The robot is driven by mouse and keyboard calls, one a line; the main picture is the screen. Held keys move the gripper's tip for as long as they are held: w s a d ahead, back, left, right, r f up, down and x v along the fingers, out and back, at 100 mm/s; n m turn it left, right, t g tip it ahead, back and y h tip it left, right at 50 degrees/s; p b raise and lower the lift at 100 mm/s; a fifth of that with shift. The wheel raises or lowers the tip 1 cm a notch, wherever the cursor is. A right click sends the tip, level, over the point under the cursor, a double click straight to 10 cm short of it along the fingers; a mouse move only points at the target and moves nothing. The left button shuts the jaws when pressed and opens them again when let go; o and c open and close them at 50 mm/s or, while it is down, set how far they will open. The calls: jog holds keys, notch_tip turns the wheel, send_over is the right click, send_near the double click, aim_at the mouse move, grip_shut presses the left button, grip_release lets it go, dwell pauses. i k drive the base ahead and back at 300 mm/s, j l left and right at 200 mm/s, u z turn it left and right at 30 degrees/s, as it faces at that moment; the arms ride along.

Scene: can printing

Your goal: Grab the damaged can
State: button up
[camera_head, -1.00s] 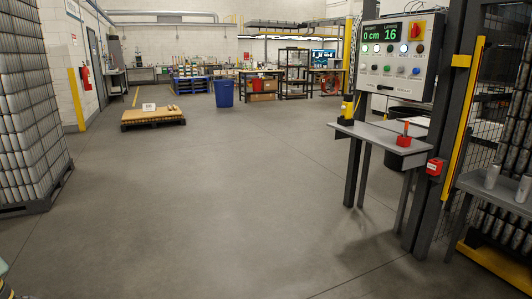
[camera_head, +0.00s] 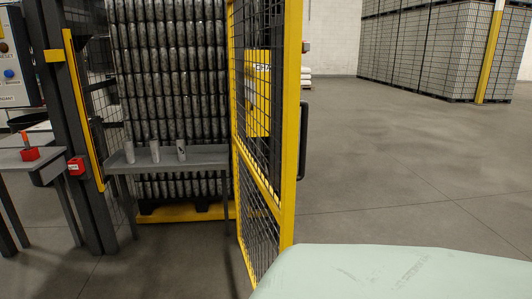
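Three silver cans stand upright in a row on a narrow grey shelf (camera_head: 205,158) left of centre. They are the left can (camera_head: 130,152), the middle can (camera_head: 155,151) and the right can (camera_head: 181,150). The right can shows dark marks on its side; the cans are too small to tell for sure which one is damaged. My gripper is not in view. A pale green rounded surface fills the bottom right corner; I cannot tell what it is.
A yellow-framed mesh gate (camera_head: 290,130) stands open just right of the shelf. A tall stack of cans (camera_head: 170,60) rises behind the shelf. A grey side table (camera_head: 20,158) with a red item is at the left. The floor (camera_head: 400,190) at right is clear.

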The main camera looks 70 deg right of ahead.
aim_at(128, 145)
jog(key=l+z, duration=0.15)
jog(key=z, duration=1.25)
jog(key=i+l+z, duration=0.1)
jog(key=i+l, duration=0.35)
jog(key=l, duration=0.15)
jog(key=i+l, duration=0.5)
jog(key=j+z, duration=0.1)
jog(key=j, duration=0.45)
jog(key=k+j+z, duration=0.1)
jog(key=j, duration=0.45)
jog(key=i+j+z, duration=0.1)
jog(key=j+z, duration=0.2)
jog(key=j, duration=0.9)
jog(key=i+j+z, duration=0.15)
jog(key=j, duration=0.2)
jog(key=i+j+z, duration=0.15)
jog(key=j, duration=0.2)
jog(key=i+j+z, duration=0.15)
jog(key=j, duration=0.25)
jog(key=i, duration=0.05)
